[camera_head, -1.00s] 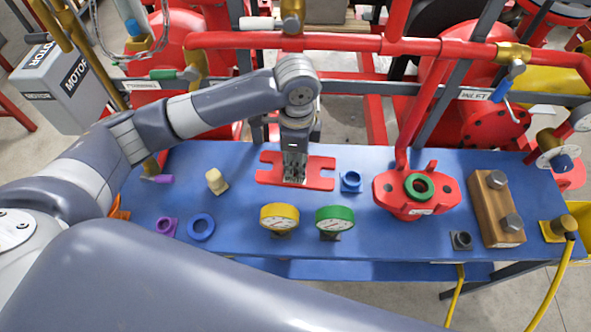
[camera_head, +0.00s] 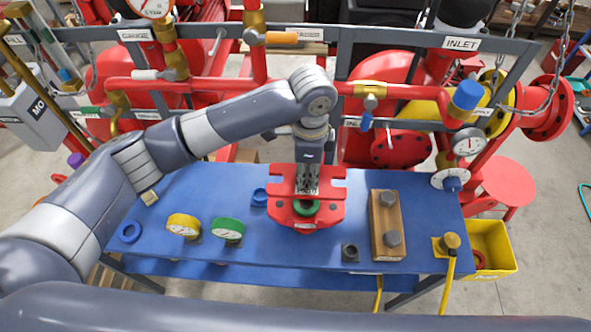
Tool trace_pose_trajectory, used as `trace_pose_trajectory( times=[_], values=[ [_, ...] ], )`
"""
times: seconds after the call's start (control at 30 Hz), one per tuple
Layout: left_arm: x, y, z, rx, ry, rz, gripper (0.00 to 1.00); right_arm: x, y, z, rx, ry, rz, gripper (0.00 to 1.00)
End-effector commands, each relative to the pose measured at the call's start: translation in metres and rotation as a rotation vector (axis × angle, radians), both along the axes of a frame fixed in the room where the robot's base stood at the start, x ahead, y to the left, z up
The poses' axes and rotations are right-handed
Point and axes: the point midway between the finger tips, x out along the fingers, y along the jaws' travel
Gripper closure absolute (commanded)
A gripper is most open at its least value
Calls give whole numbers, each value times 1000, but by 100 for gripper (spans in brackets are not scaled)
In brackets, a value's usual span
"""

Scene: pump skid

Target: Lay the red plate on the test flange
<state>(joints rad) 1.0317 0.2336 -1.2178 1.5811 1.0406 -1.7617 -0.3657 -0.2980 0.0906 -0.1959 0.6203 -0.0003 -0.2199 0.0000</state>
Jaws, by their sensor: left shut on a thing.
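My left gripper (camera_head: 307,190) points down and is shut on the red plate (camera_head: 332,183), a flat plate with notched ends. The plate is over the back part of the red test flange (camera_head: 286,216) on the blue bench. A green ring (camera_head: 304,209) lies on the flange, and its front part shows past the gripper. I cannot tell whether the plate touches the ring or flange or hangs just above. My right gripper is not in view.
A wooden block with knobs (camera_head: 386,220) and a dark fitting (camera_head: 350,252) stand right. Red pipes (camera_head: 200,84) run behind.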

Motion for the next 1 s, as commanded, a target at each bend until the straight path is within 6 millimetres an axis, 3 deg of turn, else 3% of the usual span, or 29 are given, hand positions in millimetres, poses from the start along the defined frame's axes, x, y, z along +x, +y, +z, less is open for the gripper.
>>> trace_pose_trajectory(
  times=[0.17, 0.5, 1.0],
  values=[
    [1, -3, 3, 1, -3, -5, 100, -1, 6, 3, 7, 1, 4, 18],
    [1, -3, -18, 1, -2, -6, 100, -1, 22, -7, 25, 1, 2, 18],
    [1, -3, -55, 0, -4, -6, 100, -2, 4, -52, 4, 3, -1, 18]
  ],
)
